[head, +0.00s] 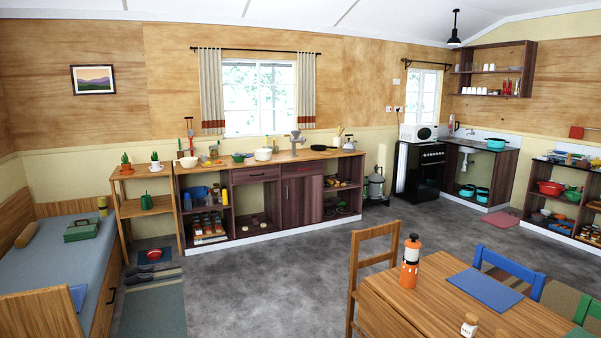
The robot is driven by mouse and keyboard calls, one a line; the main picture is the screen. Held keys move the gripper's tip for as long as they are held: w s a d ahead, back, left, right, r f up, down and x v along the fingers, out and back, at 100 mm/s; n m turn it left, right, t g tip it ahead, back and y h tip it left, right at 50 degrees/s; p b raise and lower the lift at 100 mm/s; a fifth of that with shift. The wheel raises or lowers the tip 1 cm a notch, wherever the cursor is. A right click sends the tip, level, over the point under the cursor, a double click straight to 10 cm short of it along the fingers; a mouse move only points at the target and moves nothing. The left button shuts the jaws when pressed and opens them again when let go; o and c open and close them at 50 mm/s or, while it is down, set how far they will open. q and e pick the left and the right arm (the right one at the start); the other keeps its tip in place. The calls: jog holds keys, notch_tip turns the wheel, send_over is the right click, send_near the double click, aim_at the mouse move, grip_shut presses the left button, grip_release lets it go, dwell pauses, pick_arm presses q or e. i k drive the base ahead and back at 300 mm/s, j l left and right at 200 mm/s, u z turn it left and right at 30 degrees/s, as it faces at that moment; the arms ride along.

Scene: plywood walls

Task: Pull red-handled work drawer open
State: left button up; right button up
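A long wooden work counter (225,163) stands against the back wall under the window. A drawer front (256,175) sits just under its worktop, left of a dark cupboard door (302,199). The drawer looks shut, flush with the counter front. Its handle is too small to make out, and I cannot see red on it. Neither of my grippers is in view.
Open grey floor (270,270) lies before the counter. A wooden chair (354,275) and table (430,290) stand at the front right. A bed (60,250) is at left, with a mat (153,312) beside it. A plant shelf (140,208) adjoins the counter.

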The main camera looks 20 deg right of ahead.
aim_at(295, 168)
jog(key=i+l+z, duration=0.1)
jog(key=i, duration=0.2)
jog(key=i+l+z, duration=0.1)
jog(key=i, duration=0.2)
jog(key=i+u, duration=0.15)
jog(key=i, duration=0.4)
jog(key=i+l+u, duration=0.1)
jog(key=i, duration=0.45)
jog(key=i+l+u, duration=0.15)
jog(key=i, duration=0.4)
jog(key=i+z, duration=0.1)
jog(key=i, duration=0.8)
jog(key=i+j, duration=0.15)
jog(key=i, duration=0.75)
jog(key=i+l+z, duration=0.25)
jog(key=i+z, duration=0.7)
jog(key=i, duration=0.25)
jog(key=i+j+z, duration=0.3)
jog(key=i+z, duration=0.2)
jog(key=i+j+z, duration=0.1)
jog(key=i+z, duration=0.4)
jog(key=i, duration=1.1)
jog(key=i+l+u, duration=0.1)
jog(key=i+u, duration=0.2)
jog(key=i, duration=0.15)
jog(key=i+l+u, duration=0.2)
jog(key=i+u, duration=0.15)
jog(key=i+l+u, duration=0.3)
jog(key=i, duration=0.25)
